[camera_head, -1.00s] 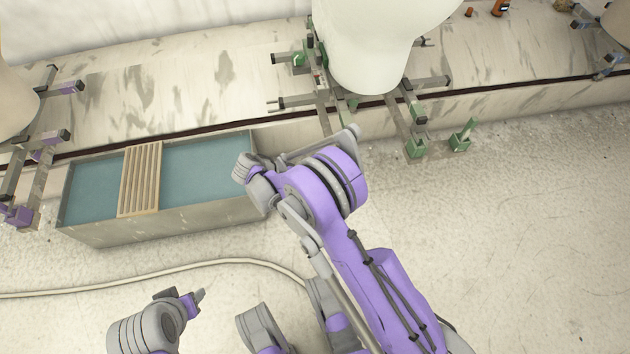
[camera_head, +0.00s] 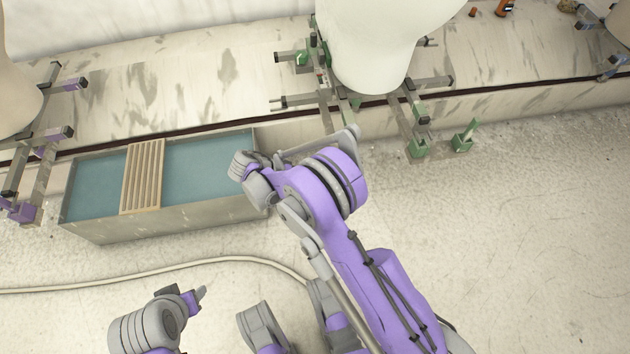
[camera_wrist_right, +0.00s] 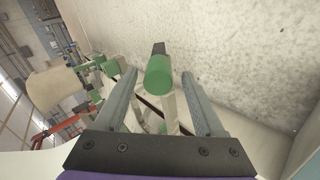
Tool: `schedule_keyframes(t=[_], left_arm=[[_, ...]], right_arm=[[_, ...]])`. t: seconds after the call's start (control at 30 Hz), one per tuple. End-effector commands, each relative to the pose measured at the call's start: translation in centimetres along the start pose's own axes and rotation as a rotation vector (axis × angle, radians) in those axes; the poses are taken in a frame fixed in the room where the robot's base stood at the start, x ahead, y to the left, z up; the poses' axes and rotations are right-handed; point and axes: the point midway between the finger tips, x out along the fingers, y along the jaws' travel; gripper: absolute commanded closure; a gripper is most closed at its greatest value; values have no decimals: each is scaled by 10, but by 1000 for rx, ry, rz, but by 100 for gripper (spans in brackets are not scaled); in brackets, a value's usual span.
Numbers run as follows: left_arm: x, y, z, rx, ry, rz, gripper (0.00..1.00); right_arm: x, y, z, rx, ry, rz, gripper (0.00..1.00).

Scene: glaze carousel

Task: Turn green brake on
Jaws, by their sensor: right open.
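In the right wrist view, a green cylindrical handle end (camera_wrist_right: 158,77) shows between the fingertips of my right gripper (camera_wrist_right: 159,82). The fingers are open, with a visible gap on both sides of it. I cannot tell whether this is the brake. In the head view, the middle stand has green fittings (camera_head: 419,148), and a green upright lever on a green block (camera_head: 463,142) is right of them. My right arm crosses the middle, and its fingertips cannot be made out there. My left gripper (camera_head: 197,296) is at the lower left, its jaws unclear.
A trough of blue liquid with wooden slats (camera_head: 144,178) stands left of my right arm. A pale hose (camera_head: 180,268) lies on the floor. A large white vessel (camera_head: 368,45) is on the middle stand. Open floor (camera_head: 520,240) lies at right.

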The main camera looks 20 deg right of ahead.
Motion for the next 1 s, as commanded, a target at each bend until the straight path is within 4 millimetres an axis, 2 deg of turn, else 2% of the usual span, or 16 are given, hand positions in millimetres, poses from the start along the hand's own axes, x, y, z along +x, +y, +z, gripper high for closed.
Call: schedule_keyframes(t=[0.2,0.43,0.6,1.0], left_arm=[[-10,0,-2,0,0,0,50],[-17,0,-3,0,1,0,50],[-18,0,-4,0,1,0,50],[-18,0,-4,0,1,0,50]], right_arm=[[-47,1,0,-2,2,-1,29],[-83,1,0,-1,1,0,29],[-92,0,0,1,-1,0,29],[-92,0,0,1,-1,0,29]])
